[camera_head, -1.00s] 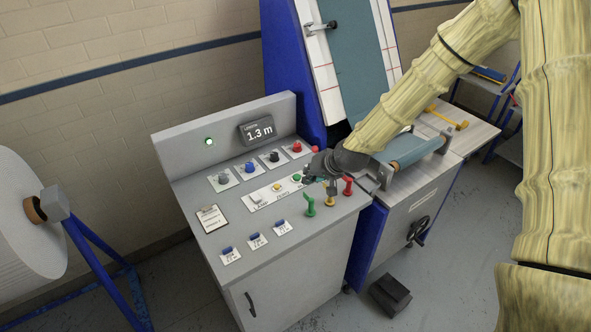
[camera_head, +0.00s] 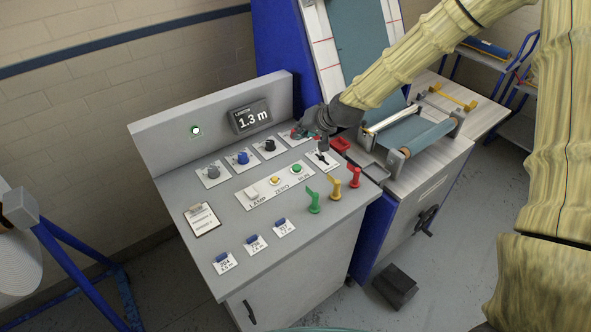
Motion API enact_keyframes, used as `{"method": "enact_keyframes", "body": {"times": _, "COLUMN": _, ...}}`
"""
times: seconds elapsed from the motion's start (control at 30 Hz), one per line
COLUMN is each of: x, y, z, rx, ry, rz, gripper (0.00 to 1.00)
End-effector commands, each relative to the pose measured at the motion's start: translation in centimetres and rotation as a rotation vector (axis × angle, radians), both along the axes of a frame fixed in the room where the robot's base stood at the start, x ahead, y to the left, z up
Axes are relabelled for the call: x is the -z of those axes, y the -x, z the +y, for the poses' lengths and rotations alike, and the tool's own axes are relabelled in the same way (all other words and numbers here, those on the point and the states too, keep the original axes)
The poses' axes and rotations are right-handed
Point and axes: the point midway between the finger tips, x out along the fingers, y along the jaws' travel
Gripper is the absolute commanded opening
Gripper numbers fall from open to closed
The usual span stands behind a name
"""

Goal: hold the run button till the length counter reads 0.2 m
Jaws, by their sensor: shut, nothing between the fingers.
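The length counter (camera_head: 252,117) on the console's raised back reads 1.3 m. The green run button (camera_head: 296,168) sits at the right end of a white label strip, beside the yellow zero button (camera_head: 274,180) and the pale lamp switch (camera_head: 252,192). My gripper (camera_head: 298,134) is shut and empty, behind the run button in the picture, over the red knob's place at the back right of the panel. It partly hides that knob, and I cannot tell whether it touches it. The run button is fully visible, with nothing on it.
Green (camera_head: 313,202), yellow (camera_head: 335,189) and red (camera_head: 355,176) levers stand at the panel's right front. Grey (camera_head: 213,171), blue (camera_head: 242,158) and black (camera_head: 269,145) knobs line the back. A lit lamp (camera_head: 196,130) is left of the counter. Rollers (camera_head: 425,138) lie to the right.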

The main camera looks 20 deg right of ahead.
Motion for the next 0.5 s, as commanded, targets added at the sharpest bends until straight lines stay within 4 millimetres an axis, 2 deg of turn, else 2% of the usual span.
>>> {"method": "enact_keyframes", "body": {"times": 0.03, "x": 1.33, "y": -0.01, "z": 0.02, "rx": -0.001, "ry": 0.000, "rz": 0.001, "gripper": 0.00}}
{"method": "enact_keyframes", "body": {"times": 0.13, "x": 2.01, "y": -0.01, "z": 0.04, "rx": -0.001, "ry": 0.000, "rz": 0.001, "gripper": 0.00}}
{"method": "enact_keyframes", "body": {"times": 0.5, "x": 2.16, "y": -0.06, "z": 0.20, "rx": -0.003, "ry": 0.000, "rz": 0.001, "gripper": 0.00}}
